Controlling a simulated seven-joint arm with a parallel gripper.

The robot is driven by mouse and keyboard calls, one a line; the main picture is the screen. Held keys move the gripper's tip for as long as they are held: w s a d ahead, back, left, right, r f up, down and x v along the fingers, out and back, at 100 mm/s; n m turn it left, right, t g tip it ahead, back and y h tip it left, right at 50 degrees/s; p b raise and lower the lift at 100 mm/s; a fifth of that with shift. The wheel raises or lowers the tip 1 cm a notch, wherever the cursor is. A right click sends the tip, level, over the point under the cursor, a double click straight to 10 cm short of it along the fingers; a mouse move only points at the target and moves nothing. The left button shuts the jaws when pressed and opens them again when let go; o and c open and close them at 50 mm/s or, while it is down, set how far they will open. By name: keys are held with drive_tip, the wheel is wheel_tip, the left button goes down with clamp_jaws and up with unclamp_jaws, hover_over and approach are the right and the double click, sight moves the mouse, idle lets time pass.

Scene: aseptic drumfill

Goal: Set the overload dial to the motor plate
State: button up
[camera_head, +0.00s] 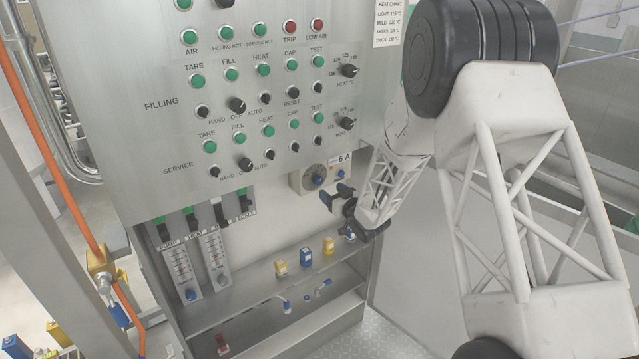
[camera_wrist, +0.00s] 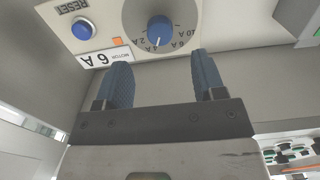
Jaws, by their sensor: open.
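The overload dial (camera_head: 317,180) is a small blue knob on a pale box below the control panel. In the wrist view the dial (camera_wrist: 160,28) shows upside down, with a white pointer mark aimed near the 4 of its amp scale; the exact setting is hard to read. The motor plate (camera_head: 343,158) reads 6 A; it also shows in the wrist view (camera_wrist: 92,58), beside the dial. My gripper (camera_head: 336,194) is open and empty, just in front of and below the dial. In the wrist view its blue fingers (camera_wrist: 163,65) are apart, one either side of the dial's line.
A blue reset button (camera_head: 340,174) sits beside the dial, and in the wrist view (camera_wrist: 83,29) near the plate. The control panel (camera_head: 190,115) with several knobs overhangs above. A shelf (camera_head: 250,292) below holds yellow and blue blocks.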

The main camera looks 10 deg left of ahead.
sight(320, 182)
drive_tip(key=shift+x, duration=3.9)
drive_tip(key=c, duration=0.9)
